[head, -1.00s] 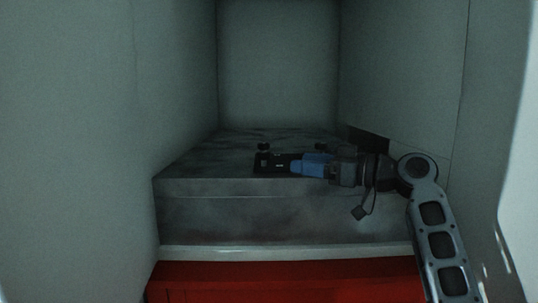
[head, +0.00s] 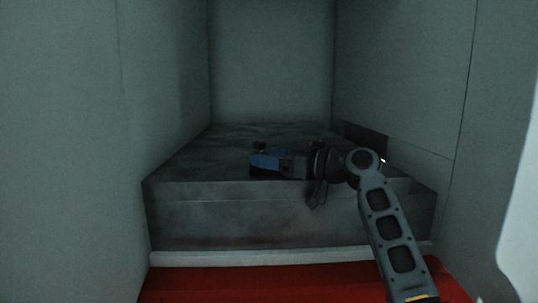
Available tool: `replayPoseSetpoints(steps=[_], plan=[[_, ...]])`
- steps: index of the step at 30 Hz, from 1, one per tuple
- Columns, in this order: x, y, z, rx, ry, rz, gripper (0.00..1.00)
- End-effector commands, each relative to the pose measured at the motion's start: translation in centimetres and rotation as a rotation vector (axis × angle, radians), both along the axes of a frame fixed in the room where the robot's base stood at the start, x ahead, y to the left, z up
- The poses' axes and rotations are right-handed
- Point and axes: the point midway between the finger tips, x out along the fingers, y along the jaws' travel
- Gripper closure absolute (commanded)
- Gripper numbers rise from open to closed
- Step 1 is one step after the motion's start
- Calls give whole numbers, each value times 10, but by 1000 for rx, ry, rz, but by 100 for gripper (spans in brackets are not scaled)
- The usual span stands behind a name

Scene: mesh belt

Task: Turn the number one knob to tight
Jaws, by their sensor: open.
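I cannot read any number or marking, so I cannot tell which is number one. My gripper (head: 264,160) has a blue end and points left, low over the block's front edge.
The block (head: 230,220) sits in a narrow bay between a pale left wall (head: 160,110) and right wall (head: 400,90). A dark recess (head: 365,138) is in the right wall. A red surface (head: 260,285) lies in front. The block's rear top is clear.

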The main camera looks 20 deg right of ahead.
Motion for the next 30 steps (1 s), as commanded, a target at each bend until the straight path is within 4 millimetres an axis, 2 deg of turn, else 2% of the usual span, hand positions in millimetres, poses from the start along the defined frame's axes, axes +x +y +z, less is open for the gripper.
replayPoseSetpoints(steps=[8,26,30], plan=[[2,2,0,0,0,0,35],[1,1,0,0,0,0,91],[1,2,0,0,0,-3,91]])
